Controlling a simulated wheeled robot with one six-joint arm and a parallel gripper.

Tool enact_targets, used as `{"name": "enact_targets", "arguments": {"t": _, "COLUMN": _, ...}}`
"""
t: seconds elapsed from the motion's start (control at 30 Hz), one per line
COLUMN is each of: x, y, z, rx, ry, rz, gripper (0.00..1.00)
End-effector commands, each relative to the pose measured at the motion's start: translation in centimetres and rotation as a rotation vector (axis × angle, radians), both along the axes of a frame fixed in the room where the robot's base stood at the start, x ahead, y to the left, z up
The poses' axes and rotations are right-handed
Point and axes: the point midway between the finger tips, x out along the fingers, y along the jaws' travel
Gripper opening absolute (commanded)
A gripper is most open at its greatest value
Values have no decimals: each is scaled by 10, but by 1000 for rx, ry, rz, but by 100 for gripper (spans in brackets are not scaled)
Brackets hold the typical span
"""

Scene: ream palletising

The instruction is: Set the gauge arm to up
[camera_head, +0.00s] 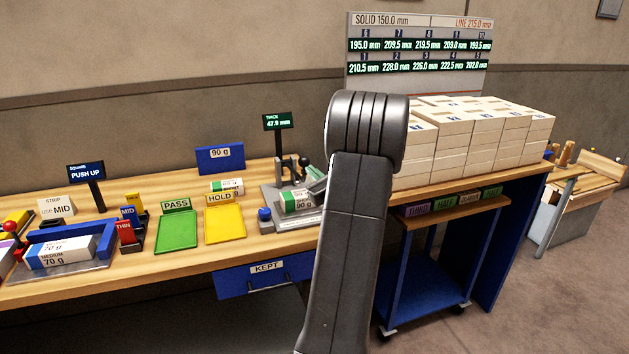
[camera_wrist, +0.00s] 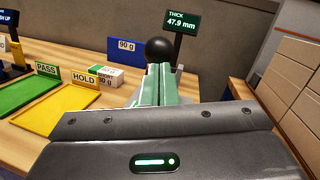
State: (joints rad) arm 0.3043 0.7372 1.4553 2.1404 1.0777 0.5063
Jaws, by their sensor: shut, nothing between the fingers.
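The thickness gauge (camera_head: 270,192) stands on the bench, left of my arm in the head view. A green-and-white 90 g ream (camera_head: 297,201) lies on it. Its display (camera_head: 278,121) reads THICK 47.9 mm, and shows again in the wrist view (camera_wrist: 181,22). A round black knob (camera_wrist: 160,48), seemingly the gauge arm's, is just beyond my fingertips in the wrist view. My gripper (camera_wrist: 159,68) is shut with nothing between its green fingers. I cannot tell whether the fingers touch the knob. My own arm and gripper hide part of the gauge, so the gauge arm's position is unclear.
A yellow HOLD tray (camera_head: 225,226) and green PASS tray (camera_head: 177,230) lie left of the gauge. A small green-and-white pack (camera_head: 227,186) lies behind HOLD. A blue 90 g sign (camera_head: 220,158) stands behind. Stacked reams (camera_head: 480,135) stand to the right.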

Motion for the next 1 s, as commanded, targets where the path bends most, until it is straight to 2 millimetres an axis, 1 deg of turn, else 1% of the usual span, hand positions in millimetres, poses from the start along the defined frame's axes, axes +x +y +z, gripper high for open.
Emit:
{"name": "enact_targets", "arguments": {"t": 0.03, "x": 4, "y": 2, "z": 16, "rx": -2, "ry": -5, "rz": 2, "gripper": 0}}
{"name": "enact_targets", "arguments": {"t": 0.2, "x": 20, "y": 7, "z": 52, "rx": -2, "ry": -7, "rz": 1, "gripper": 0}}
{"name": "enact_targets", "arguments": {"t": 0.3, "x": 30, "y": 11, "z": 70, "rx": -1, "ry": -5, "rz": 1, "gripper": 0}}
{"name": "enact_targets", "arguments": {"t": 0.5, "x": 49, "y": 17, "z": 96, "rx": -1, "ry": -3, "rz": 1, "gripper": 0}}
{"name": "enact_targets", "arguments": {"t": 0.7, "x": 61, "y": 20, "z": 110, "rx": -1, "ry": -3, "rz": 0, "gripper": 0}}
{"name": "enact_targets", "arguments": {"t": 1.0, "x": 66, "y": 21, "z": 114, "rx": 1, "ry": -1, "rz": -1, "gripper": 0}}
